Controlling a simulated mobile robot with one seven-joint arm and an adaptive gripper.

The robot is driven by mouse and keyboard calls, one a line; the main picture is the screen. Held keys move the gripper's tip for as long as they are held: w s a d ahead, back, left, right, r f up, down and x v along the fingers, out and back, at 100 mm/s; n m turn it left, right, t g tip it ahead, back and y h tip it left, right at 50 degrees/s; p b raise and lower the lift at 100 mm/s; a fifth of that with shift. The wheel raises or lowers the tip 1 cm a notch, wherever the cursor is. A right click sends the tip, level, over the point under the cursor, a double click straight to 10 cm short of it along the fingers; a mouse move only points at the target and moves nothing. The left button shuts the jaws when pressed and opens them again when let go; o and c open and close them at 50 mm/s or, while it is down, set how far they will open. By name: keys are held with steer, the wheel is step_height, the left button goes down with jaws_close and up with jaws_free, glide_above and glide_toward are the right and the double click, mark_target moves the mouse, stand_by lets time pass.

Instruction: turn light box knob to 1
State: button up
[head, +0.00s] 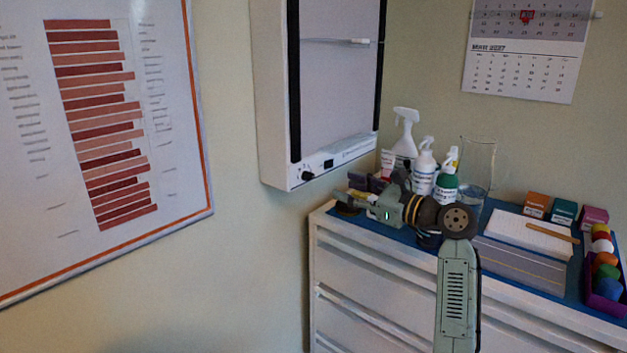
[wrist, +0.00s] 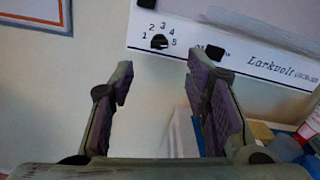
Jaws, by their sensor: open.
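The light box (head: 281,100) hangs on the wall above the cabinet; its lower edge also shows in the wrist view (wrist: 232,50). Its small black knob (wrist: 159,41) sits at the left of the lower strip, with the numbers 1 to 5 printed around it. The knob also shows in the head view (head: 307,176). I cannot tell surely which number it points to. My gripper (wrist: 160,78) is open and empty, its purple-padded fingers apart below the knob in the wrist picture. In the head view my gripper (head: 349,197) is right of and below the knob, not touching it.
A black switch (wrist: 215,53) sits right of the knob. The cabinet (head: 345,259) below carries spray bottles (head: 404,145), a glass vessel (head: 480,160), small boxes and a purple tray (head: 604,301). A framed chart (head: 110,120) hangs left; the wall between is bare.

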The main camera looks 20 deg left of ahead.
mark_target(311, 176)
steer(key=p+x, duration=0.1)
steer(key=x, duration=0.9)
steer(key=shift+a+p, duration=0.25)
steer(key=shift+p, duration=0.1)
steer(key=shift+c, duration=0.2)
jaws_close()
